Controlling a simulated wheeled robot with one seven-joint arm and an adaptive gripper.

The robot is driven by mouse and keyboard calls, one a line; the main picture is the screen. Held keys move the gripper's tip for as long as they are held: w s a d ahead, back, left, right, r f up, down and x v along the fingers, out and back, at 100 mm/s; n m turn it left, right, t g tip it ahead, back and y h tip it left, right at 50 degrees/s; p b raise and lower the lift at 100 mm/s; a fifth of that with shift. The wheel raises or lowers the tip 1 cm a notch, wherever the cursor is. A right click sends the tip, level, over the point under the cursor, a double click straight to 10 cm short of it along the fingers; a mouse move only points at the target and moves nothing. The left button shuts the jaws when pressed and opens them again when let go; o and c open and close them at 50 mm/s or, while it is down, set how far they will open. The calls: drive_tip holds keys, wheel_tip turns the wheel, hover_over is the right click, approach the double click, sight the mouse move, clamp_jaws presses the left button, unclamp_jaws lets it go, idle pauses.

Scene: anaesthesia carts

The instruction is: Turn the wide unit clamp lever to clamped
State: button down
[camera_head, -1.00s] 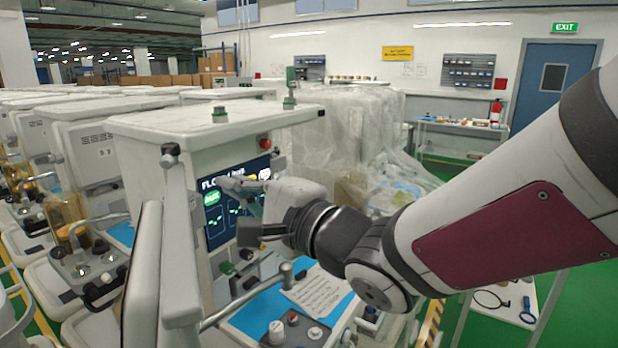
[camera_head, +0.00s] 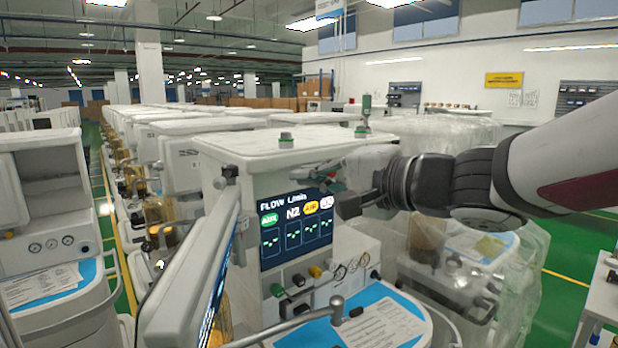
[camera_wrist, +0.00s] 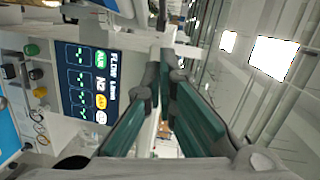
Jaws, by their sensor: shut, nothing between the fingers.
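The anaesthesia cart (camera_head: 300,150) stands in the middle, with a flow display (camera_head: 295,232) on its front. No lever is clearly recognisable as the clamp. My gripper (camera_head: 332,180) is by the upper right of the display, under the cart's top edge. In the wrist view its green fingers (camera_wrist: 163,72) are closed together and empty, with the display (camera_wrist: 88,83) to their left.
Knobs (camera_head: 300,280) and a gauge panel sit below the display. Another cart (camera_head: 45,200) stands at left, and more carts line up behind. A plastic-wrapped unit (camera_head: 470,270) is close at right, with a small white table (camera_head: 600,290) beyond. Green floor shows between them.

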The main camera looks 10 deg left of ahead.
sight(220, 181)
drive_tip(key=s+a+x, duration=0.1)
drive_tip(key=s+x, duration=0.1)
drive_tip(key=x, duration=1)
drive_tip(key=shift+a+f, duration=0.25)
drive_tip(key=shift+a, duration=0.35)
drive_tip(key=shift+s+a+p, duration=0.4)
drive_tip(key=shift+s, duration=0.05)
drive_tip(key=shift+s+a, duration=0.35)
drive_tip(key=shift+a, duration=0.2)
drive_tip(key=shift+s+a+p, duration=0.2)
drive_tip(key=shift+s+a, duration=0.05)
drive_tip(key=shift+a, duration=0.45)
drive_tip(key=shift+s+a+p, duration=0.15)
drive_tip(key=shift+s+a, duration=0.1)
drive_tip(key=shift+a, duration=0.45)
